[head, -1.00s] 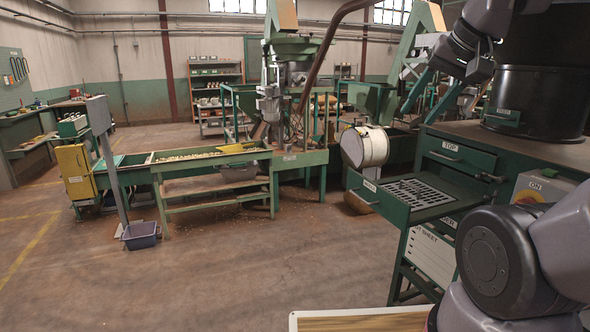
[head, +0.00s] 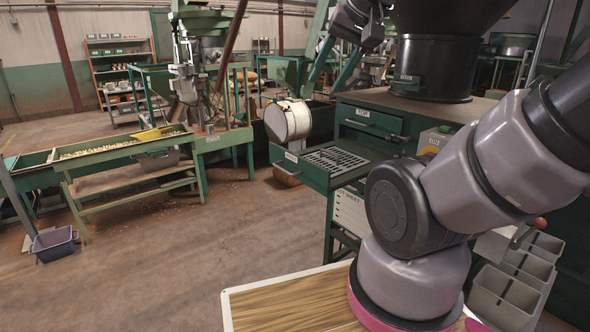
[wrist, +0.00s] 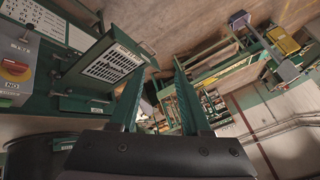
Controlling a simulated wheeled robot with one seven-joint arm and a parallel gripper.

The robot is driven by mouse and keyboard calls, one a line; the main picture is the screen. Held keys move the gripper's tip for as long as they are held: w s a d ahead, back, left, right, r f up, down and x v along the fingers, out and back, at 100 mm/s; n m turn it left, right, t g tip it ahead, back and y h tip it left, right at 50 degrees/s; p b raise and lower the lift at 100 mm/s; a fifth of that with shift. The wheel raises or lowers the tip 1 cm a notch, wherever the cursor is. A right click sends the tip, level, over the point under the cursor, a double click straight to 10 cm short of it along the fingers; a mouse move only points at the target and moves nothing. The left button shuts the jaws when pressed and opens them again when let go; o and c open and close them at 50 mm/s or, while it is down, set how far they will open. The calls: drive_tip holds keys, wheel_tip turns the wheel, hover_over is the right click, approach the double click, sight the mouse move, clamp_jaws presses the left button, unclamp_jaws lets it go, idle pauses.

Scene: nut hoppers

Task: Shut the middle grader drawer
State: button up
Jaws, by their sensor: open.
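The middle grader drawer (head: 297,170) is pulled well out of the green cabinet, showing its slotted grey screen (head: 337,158). In the wrist view, the open drawer (wrist: 118,83) appears turned over, left of my fingers. The drawer above it (head: 369,121), marked TOP, looks shut. My gripper (head: 322,88) is open, with two teal fingers above and beyond the open drawer in the head view. In the wrist view my gripper (wrist: 160,68) has nothing between its fingers, and they appear apart from the drawer.
A dark hopper (head: 435,68) stands on the cabinet top. A red-knobbed control box (wrist: 16,70) shows in the wrist view.

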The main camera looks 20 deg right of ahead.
drive_tip(key=c, duration=0.5)
drive_tip(key=shift+w+f+n+g, duration=0.2)
drive_tip(key=shift+f+n+g, duration=0.1)
clamp_jaws()
drive_tip(key=w+a+f+n+g+h, duration=0.1)
drive_tip(key=w+a+f+n+h, duration=0.1)
drive_tip(key=w+f+n+h, duration=0.45)
drive_tip(key=w+a+f+n+g+h, duration=0.1)
drive_tip(key=w+a+f+n, duration=0.25)
drive_tip(key=f+n, duration=0.65)
drive_tip(key=w+a+f+n+g+h, duration=0.1)
drive_tip(key=w+f+n+h, duration=0.2)
drive_tip(key=w+f+n, duration=0.45)
drive_tip(key=n, duration=0.2)
approach(315, 182)
wheel_tip(315, 182, down, 4)
drive_tip(key=w+d, duration=0.1)
drive_tip(key=d, duration=0.2)
drive_tip(key=shift+w+f, duration=0.1)
drive_tip(key=shift+w, duration=0.25)
drive_tip(key=shift+w+d, duration=0.15)
drive_tip(key=shift+d, duration=0.2)
